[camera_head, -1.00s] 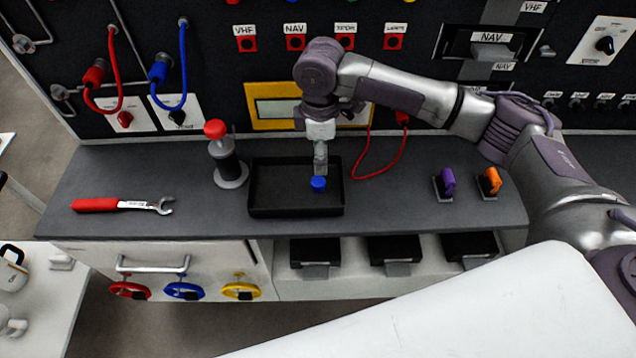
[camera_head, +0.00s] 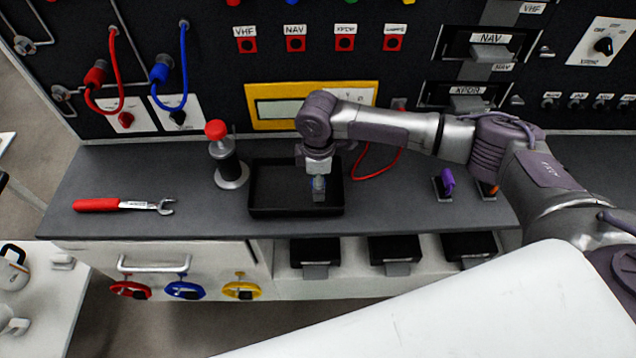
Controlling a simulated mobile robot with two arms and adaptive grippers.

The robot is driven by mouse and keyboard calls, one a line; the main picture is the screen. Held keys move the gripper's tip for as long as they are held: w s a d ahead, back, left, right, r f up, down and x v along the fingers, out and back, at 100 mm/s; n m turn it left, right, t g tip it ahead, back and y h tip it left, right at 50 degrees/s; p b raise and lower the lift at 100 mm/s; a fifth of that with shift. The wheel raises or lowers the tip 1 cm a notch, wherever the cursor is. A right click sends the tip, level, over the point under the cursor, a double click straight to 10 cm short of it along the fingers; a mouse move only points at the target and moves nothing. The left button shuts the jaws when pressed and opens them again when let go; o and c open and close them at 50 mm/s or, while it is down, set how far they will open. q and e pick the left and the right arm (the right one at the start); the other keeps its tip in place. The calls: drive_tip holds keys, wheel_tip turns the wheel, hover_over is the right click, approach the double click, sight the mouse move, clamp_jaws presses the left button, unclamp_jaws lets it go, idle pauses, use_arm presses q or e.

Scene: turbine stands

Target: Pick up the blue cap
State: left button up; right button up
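The blue cap (camera_head: 312,182) is inside the black tray (camera_head: 270,209) on the grey counter, toward the tray's right side. Only a small bit of blue shows, as my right gripper (camera_head: 319,196) covers most of it. The gripper points down into the tray, with its fingers at the cap. I cannot tell whether the fingers are closed on it or just around it. My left gripper is not in view.
A red-topped cylinder (camera_head: 228,165) stands just left of the tray. A red-handled wrench (camera_head: 124,205) lies farther left. A purple item (camera_head: 447,181) and an orange item (camera_head: 487,190) stand at the right. The black panel rises behind the counter, with a red cable (camera_head: 378,168) hanging down.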

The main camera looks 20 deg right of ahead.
drive_tip(key=c, duration=0.9)
drive_tip(key=shift+r, duration=0.1)
drive_tip(key=shift+r, duration=0.6)
wheel_tip(320, 180, up, 3)
drive_tip(key=shift+f, duration=0.1)
drive_tip(key=s+r, duration=0.2)
drive_tip(key=s, duration=0.2)
drive_tip(key=s+r, duration=0.2)
drive_tip(key=s, duration=0.1)
drive_tip(key=s+r, duration=0.2)
drive_tip(key=s, duration=0.2)
drive_tip(key=shift+s+r, duration=0.35)
drive_tip(key=shift+r, duration=0.05)
drive_tip(key=shift+o, duration=0.3)
clamp_jaws()
